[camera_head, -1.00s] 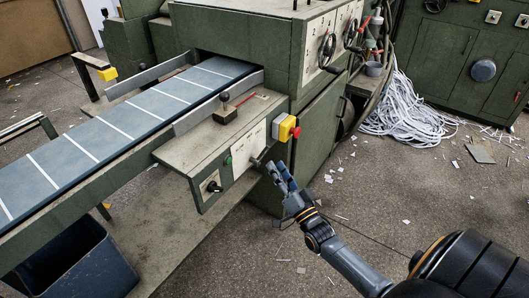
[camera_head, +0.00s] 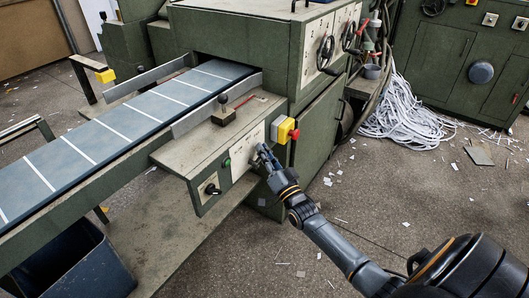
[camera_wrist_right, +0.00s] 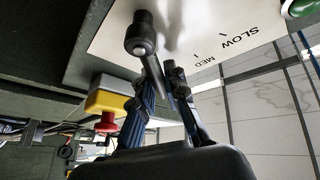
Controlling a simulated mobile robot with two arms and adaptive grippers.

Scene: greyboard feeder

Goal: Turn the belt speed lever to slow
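The belt speed lever (camera_wrist_right: 139,38) is black with a round end and a thin rod, beside a white panel (camera_wrist_right: 200,25) in the right wrist view. The panel reads SLOW and MED; the lever stands left of both words there. My right gripper (camera_head: 262,150) is at the right end of the control box front in the head view, where it hides the lever. In the right wrist view my right gripper's fingers (camera_wrist_right: 162,78) straddle the rod closely; whether they press on it is unclear. My left gripper is out of view.
A yellow box with a red button (camera_head: 287,130) sits just beside my right gripper. A black knob (camera_head: 211,189) and a green button (camera_head: 227,162) are on the same box front. The belt (camera_head: 100,135) runs behind it. Floor (camera_head: 340,220) to the right is mostly open.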

